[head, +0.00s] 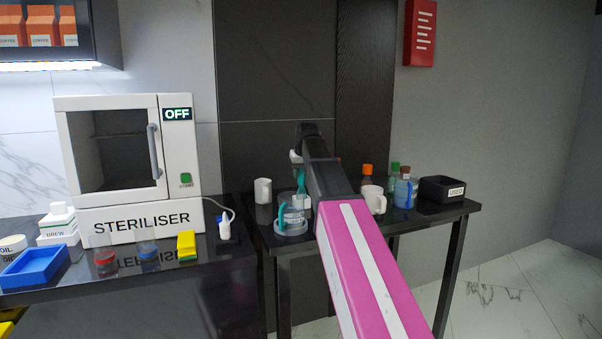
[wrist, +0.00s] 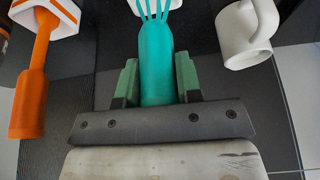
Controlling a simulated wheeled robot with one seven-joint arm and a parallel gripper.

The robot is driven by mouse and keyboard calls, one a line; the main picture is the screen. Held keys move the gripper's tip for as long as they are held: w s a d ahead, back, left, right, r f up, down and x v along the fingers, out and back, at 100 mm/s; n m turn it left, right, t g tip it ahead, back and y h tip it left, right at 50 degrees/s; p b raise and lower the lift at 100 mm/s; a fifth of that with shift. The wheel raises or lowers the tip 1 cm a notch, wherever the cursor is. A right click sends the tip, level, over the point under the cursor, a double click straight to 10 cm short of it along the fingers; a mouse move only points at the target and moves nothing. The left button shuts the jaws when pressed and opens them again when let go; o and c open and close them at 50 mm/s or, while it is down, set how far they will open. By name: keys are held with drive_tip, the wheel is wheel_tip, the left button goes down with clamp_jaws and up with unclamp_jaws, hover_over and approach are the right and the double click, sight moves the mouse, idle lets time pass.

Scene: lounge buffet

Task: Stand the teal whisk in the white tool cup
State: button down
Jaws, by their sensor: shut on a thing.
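My gripper (wrist: 157,82) is shut on the handle of the teal whisk (wrist: 156,52) in the wrist view. The whisk's wires run out past the top edge, so their ends are hidden. A white thing (wrist: 174,3) shows only in part behind the wires; I cannot tell whether it is the tool cup. A white mug with a handle (wrist: 243,38) lies to the right of the whisk, apart from it. In the head view the teal whisk (head: 301,181) shows beside my dark wrist, over the right table. My fingers are hard to make out there.
An orange-handled tool (wrist: 33,95) is left in the wrist view. The steriliser (head: 128,160) stands left.

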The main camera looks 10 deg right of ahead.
drive_tip(key=shift+f, duration=0.1)
drive_tip(key=shift+c, duration=0.8)
unclamp_jaws()
drive_tip(key=shift+r, duration=7.05)
drive_tip(key=s+d, duration=0.3)
drive_tip(key=s, duration=1.2)
drive_tip(key=shift+s, duration=0.35)
